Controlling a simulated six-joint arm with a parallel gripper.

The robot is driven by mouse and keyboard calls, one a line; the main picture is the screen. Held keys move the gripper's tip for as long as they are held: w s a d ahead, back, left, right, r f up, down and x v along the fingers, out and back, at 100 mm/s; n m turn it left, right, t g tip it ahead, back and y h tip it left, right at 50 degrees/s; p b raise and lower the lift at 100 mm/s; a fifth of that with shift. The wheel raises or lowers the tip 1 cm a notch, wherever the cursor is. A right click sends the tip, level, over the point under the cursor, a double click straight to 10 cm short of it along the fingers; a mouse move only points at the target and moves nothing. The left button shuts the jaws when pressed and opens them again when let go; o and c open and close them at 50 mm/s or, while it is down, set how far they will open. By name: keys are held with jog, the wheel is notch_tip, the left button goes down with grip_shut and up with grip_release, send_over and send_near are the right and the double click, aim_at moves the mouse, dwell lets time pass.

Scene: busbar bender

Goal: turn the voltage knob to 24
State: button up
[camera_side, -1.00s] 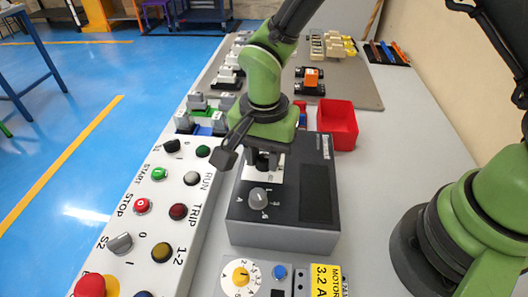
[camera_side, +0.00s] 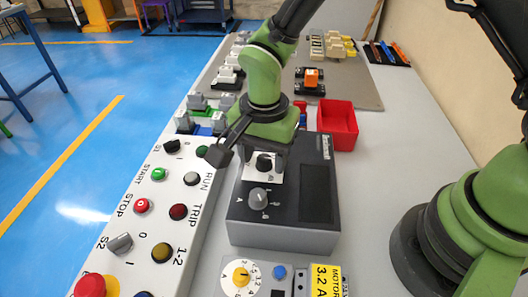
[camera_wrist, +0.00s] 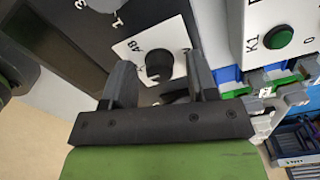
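A dark box (camera_side: 305,190) carries a black knob (camera_side: 263,164) on a white plate and a grey knob (camera_side: 258,198) nearer the camera. Marks around both knobs are too small to read in the side view, so I cannot tell which is the voltage knob. My gripper (camera_side: 262,158) points down over the black knob with its fingers apart. In the wrist view, the black knob (camera_wrist: 159,64) stands between the two fingers of my gripper (camera_wrist: 158,70), with gaps on both sides. The grey knob (camera_wrist: 103,3) is partly cut off at the top edge, near numerals 1 and 3.
A light panel (camera_side: 165,215) with several buttons and selectors runs along the left. A red bin (camera_side: 338,125) stands behind the box. A yellow dial (camera_side: 241,276) and a motor unit lie in front.

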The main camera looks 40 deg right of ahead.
aim_at(264, 158)
notch_tip(264, 158, up, 9)
jog(key=shift+r, duration=0.5)
jog(key=s+d+r+n+t+y, duration=0.2)
jog(key=s+d+r+n+t, duration=0.15)
jog(key=s+d+r, duration=0.4)
jog(key=s+d+r+n+t, duration=0.3)
jog(key=s+d+r+n, duration=0.1)
jog(key=s, duration=0.3)
jog(key=shift+s+d+r+t, duration=0.35)
jog(key=shift+d+r, duration=0.05)
jog(key=shift+d, duration=0.05)
